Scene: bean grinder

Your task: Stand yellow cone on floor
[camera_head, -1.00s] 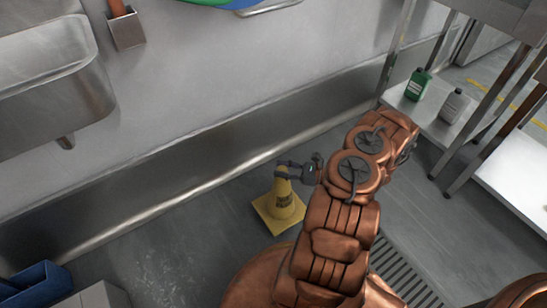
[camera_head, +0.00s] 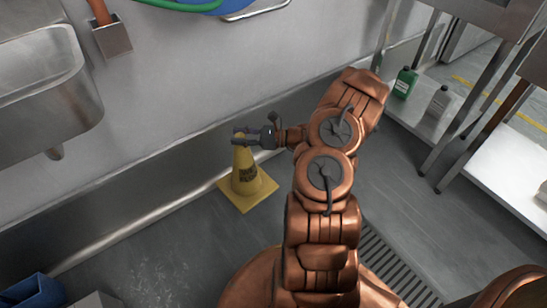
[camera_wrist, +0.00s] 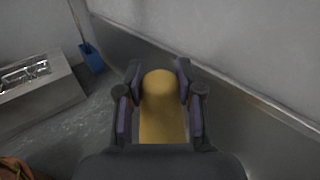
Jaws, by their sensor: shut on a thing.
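The yellow cone (camera_head: 246,178) is upright with its square base down, near the wall, in the head view. Whether its base touches the floor (camera_head: 180,240) is hard to tell. My gripper (camera_head: 240,136) is shut on the cone's top from the right side. In the wrist view, the cone (camera_wrist: 159,108) sits between the two fingers of my gripper (camera_wrist: 159,82), which press on its sides. The cone's base is hidden in the wrist view.
A steel sink (camera_head: 45,85) hangs on the wall at left. A blue container (camera_head: 35,290) stands at lower left. A low shelf at right holds a green bottle (camera_head: 405,82) and a grey bottle (camera_head: 438,100). A floor grate (camera_head: 395,270) lies right of my arm.

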